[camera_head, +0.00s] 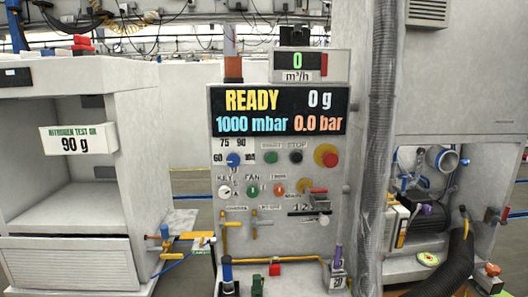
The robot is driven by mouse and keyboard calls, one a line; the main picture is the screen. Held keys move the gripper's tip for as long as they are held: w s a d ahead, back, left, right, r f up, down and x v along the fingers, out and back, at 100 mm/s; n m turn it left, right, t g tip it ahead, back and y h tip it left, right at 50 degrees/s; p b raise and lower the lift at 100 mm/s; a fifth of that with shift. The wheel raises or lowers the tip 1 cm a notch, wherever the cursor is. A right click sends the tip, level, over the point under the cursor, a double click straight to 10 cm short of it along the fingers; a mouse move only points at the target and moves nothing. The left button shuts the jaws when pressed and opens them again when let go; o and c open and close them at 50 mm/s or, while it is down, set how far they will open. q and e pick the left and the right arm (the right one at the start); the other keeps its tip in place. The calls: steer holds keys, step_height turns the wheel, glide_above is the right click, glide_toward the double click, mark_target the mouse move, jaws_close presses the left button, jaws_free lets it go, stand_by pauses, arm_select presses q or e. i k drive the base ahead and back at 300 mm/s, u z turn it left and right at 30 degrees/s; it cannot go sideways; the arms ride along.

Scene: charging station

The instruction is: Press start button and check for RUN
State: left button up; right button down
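The control panel (277,215) stands upright in the middle of the head view. Its display (277,111) reads READY, 0 g, 1000 mbar and 0.0 bar. Below the display, the green start button (270,157) sits left of the black stop button (296,157); their small labels are blurred. A large red button on a yellow base (326,156) is further right. Nothing covers the buttons. Neither of my grippers shows in this view.
A blue selector knob (233,159) sits left of the green button, with a key switch (225,191) below. A grey hose (380,130) runs down right of the panel. A white cabinet (70,250) stands left. Yellow pipes and valves (178,237) lie low in front.

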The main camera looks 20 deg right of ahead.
mark_target(272, 157)
steer(key=i, duration=1.15)
